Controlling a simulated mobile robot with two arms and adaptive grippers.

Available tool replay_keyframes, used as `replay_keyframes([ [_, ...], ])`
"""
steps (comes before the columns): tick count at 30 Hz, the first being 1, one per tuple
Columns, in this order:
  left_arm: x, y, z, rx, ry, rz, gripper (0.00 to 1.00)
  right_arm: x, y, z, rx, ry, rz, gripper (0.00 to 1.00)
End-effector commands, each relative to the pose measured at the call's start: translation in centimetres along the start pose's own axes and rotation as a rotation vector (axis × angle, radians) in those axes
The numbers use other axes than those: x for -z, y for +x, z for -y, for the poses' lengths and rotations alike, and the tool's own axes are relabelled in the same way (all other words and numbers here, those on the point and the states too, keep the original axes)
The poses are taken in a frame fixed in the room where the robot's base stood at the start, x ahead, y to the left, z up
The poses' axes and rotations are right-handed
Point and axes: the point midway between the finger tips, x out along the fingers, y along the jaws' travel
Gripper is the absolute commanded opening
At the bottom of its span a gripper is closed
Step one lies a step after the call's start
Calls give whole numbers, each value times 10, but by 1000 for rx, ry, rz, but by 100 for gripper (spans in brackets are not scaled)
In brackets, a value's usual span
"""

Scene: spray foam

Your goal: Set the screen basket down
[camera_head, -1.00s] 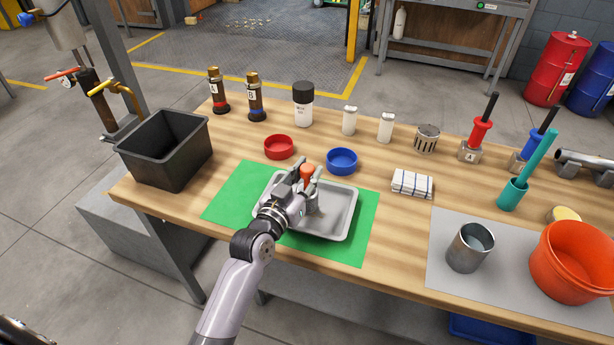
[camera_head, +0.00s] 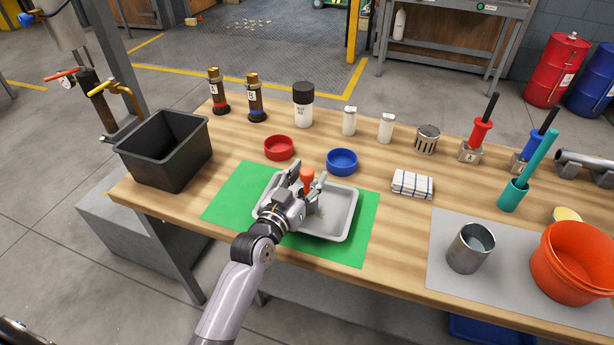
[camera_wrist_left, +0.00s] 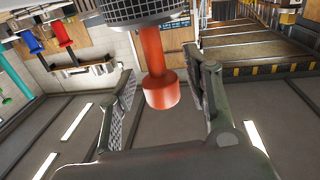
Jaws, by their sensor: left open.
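The screen basket shows as dark mesh with a metal rim at the top of the left wrist view (camera_wrist_left: 135,10). Its orange handle (camera_wrist_left: 160,88) also shows in the head view (camera_head: 307,178), standing upright over the grey metal tray (camera_head: 349,216). My left gripper (camera_wrist_left: 166,85) is open, with one finger on each side of the handle and gaps visible between. In the head view the left gripper (camera_head: 308,182) covers most of the basket, so its bottom is hidden. My right gripper is out of view.
The tray lies on a green mat (camera_head: 228,195). A red dish (camera_head: 279,148) and a blue dish (camera_head: 342,162) stand just behind it. A black bin (camera_head: 165,150) is left; a folded cloth (camera_head: 412,184), steel cup (camera_head: 469,250) and orange bucket (camera_head: 575,265) are right.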

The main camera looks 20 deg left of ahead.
Motion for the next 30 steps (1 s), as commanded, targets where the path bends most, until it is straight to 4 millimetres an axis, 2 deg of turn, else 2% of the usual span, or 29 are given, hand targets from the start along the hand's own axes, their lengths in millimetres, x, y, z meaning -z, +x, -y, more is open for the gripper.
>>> replay_keyframes([
  [4,4,-1,0,0,-1,0,46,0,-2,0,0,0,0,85],
  [7,1,-14,0,0,0,2,46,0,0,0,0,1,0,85],
  [15,0,-72,0,0,1,3,46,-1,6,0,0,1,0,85],
  [21,1,-106,0,0,1,3,46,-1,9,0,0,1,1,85],
  [25,2,-117,0,0,1,0,46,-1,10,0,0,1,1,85],
  [30,3,-120,0,0,1,-1,46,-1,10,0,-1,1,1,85],
])
